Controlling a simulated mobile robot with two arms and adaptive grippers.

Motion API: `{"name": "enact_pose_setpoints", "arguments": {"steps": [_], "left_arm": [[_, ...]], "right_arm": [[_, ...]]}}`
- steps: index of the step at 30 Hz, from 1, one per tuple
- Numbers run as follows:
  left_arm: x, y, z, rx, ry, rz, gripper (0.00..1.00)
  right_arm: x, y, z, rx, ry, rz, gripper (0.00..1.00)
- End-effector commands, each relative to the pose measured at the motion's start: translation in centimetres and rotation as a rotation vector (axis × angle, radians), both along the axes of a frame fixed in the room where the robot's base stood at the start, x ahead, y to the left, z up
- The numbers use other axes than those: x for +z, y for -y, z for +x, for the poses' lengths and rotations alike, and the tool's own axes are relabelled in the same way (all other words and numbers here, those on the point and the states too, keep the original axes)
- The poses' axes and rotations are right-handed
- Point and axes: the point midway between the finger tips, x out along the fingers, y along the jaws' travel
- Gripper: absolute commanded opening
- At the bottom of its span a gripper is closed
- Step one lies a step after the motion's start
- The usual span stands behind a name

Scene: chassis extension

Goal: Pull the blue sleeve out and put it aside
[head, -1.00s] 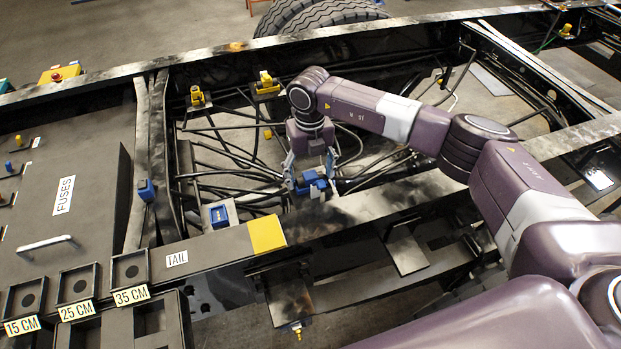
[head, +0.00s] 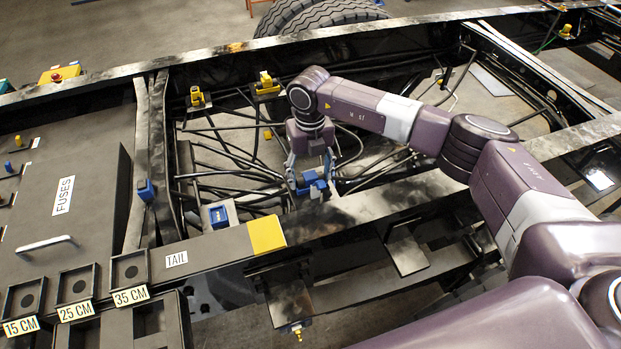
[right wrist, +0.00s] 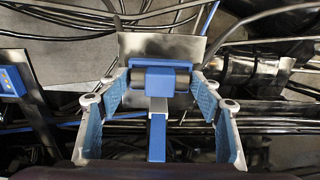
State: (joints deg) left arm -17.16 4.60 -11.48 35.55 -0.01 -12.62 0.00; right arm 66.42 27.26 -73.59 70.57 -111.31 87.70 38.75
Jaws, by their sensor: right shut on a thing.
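My right gripper (head: 311,172) points down over the open part of the frame, near the rail's inner edge. It is shut on a blue sleeve (head: 313,180), a small blue piece low between its fingers. In the right wrist view, the fingers (right wrist: 160,88) stand on either side of the blue sleeve (right wrist: 158,80), which shows with dark parts at both sides. A blue and grey stem (right wrist: 157,135) extends from it towards the camera. A metal plate lies behind it. Whether the sleeve is free of its seat I cannot tell. My left gripper is not in view.
Another blue part (head: 219,216) sits in a pale bracket left of the gripper. Dark cables (head: 235,150) fill the bay around it. The front rail (head: 370,196) runs close by. A yellow patch (head: 267,234), the TAIL label and several dark square trays (head: 130,270) lie to the left.

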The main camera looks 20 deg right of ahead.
Motion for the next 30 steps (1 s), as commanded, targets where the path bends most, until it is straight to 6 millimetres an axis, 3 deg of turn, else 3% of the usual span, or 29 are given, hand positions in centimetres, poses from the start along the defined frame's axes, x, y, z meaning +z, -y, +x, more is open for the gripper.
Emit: {"name": "enact_pose_setpoints", "arguments": {"steps": [2, 3, 13, 21, 30], "left_arm": [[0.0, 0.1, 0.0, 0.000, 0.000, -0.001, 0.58], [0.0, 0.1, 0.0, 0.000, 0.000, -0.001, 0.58], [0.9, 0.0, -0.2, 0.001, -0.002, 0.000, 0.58], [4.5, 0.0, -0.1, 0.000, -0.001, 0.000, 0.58], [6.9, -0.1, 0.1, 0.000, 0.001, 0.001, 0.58]], "right_arm": [[0.0, 0.0, 0.0, 0.000, 0.000, 0.000, 0.20], [0.0, 0.0, 0.0, 0.000, 0.000, 0.000, 0.58], [0.4, 0.0, 0.0, -0.001, -0.001, 0.000, 0.58], [5.0, 0.0, 0.0, 0.000, 0.001, 0.000, 0.58], [9.5, -0.1, 0.0, 0.001, -0.001, 0.000, 0.58]]}}
